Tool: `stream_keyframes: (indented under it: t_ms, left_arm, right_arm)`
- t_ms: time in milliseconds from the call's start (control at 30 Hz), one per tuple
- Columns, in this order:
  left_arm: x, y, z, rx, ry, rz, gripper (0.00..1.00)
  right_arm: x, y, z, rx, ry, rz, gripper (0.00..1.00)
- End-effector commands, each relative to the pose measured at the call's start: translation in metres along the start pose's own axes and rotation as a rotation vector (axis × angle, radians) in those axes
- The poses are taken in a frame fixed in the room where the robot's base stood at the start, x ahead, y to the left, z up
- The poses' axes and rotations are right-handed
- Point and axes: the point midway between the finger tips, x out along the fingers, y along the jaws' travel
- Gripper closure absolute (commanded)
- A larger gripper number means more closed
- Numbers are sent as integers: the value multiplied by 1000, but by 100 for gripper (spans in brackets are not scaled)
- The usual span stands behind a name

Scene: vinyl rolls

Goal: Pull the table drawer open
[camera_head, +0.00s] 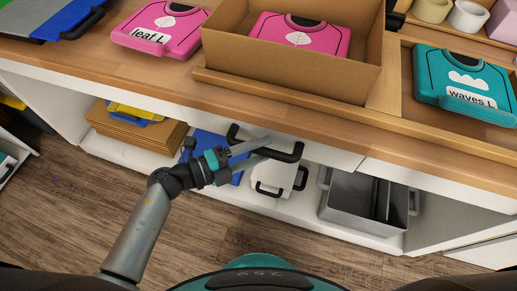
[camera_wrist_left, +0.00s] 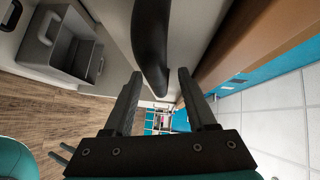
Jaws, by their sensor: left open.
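The table drawer has a white front (camera_head: 325,152) under the wooden table top, with a black bar handle (camera_head: 289,156). The front looks flush with the panel to its right, so the drawer looks shut. My left gripper (camera_head: 268,145) reaches in from the left and is at the handle, its two fingers apart. In the left wrist view the black handle (camera_wrist_left: 151,40) runs down toward the gap between the open fingers (camera_wrist_left: 159,77). I cannot tell whether the fingers touch it. My right gripper is not in view.
A cardboard box (camera_head: 290,78) with a pink shirt pack stands on the table (camera_head: 180,78); pink and teal packs lie beside it. Below the drawer, the white shelf (camera_head: 300,213) holds a white container with black handles (camera_head: 275,182), a grey bin (camera_head: 365,200) and stacked cardboard (camera_head: 135,130).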

Motion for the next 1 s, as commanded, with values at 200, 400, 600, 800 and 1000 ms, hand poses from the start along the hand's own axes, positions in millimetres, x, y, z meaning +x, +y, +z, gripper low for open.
stream_keyframes:
  t_ms: [200, 400, 600, 800, 1000]
  left_arm:
    - [1, 8, 1, 0, 0, 0, 53]
    - [1, 8, 1, 0, 0, 0, 76]
    - [1, 6, 1, 0, 0, -3, 98]
    - [1, 5, 2, 0, 0, -5, 100]
    - [1, 4, 2, 1, 0, -8, 100]
  right_arm:
    - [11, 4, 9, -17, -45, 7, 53]
    - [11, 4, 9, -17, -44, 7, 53]
    - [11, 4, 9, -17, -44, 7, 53]
    - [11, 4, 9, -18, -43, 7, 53]
    - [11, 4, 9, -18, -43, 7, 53]
